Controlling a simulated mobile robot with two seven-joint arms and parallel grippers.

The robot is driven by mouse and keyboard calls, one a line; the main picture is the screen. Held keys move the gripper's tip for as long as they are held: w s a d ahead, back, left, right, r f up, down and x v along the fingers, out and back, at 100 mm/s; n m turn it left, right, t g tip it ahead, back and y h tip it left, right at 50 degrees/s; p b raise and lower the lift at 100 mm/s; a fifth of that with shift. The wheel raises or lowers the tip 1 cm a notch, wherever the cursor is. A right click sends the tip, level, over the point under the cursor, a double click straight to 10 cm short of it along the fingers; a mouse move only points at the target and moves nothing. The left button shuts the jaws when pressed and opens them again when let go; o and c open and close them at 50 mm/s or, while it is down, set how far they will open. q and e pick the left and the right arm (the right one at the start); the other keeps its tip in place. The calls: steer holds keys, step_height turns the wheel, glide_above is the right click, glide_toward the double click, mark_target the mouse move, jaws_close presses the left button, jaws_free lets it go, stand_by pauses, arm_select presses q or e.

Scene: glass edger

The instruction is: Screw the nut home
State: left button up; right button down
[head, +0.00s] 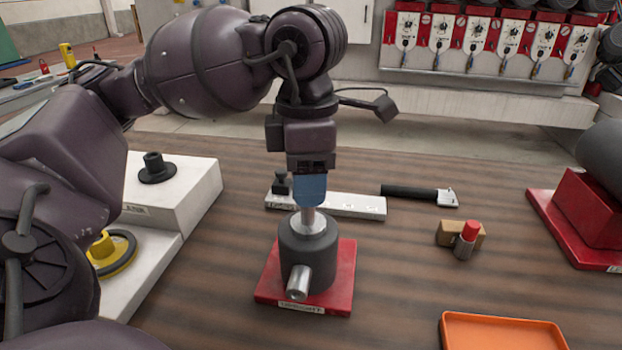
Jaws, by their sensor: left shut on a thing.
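A dark grey cylindrical housing (308,251) stands upright on a red base plate (341,285) with a label on its front edge. A silver stub (298,282) sticks out of its front. A short silver post (308,217) rises from the middle of its top. My left gripper (310,193) points straight down over the housing, with its blue fingertips shut around the top of the silver post. The nut there is hidden by the fingertips, so its height and thread cannot be made out. My right gripper is not in view.
Behind the housing lie a white labelled bar (345,205) and a black-handled tool (410,192). To the right are a red-capped tube (467,240) by a tan block (446,233), an orange tray (500,318) and a red machine base (585,225). A white stepped block (190,185) stands left.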

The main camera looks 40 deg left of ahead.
arm_select(q)
steer(key=m, duration=0.3)
steer(key=shift+f+b, duration=0.1)
steer(key=shift+b, duration=0.25)
steer(key=m+b, duration=0.1)
steer(key=m, duration=0.3)
steer(key=shift+w, duration=0.1)
steer(key=o, duration=1)
steer(key=shift+c, duration=0.2)
steer(key=shift+o, duration=0.6)
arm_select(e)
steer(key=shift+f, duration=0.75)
arm_select(q)
steer(key=shift+r+p, duration=1.3)
steer(key=shift+r, duration=1.85)
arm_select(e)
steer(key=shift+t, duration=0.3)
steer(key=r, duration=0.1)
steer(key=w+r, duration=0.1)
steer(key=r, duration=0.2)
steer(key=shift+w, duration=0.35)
arm_select(q)
steer(key=shift+f, duration=0.1)
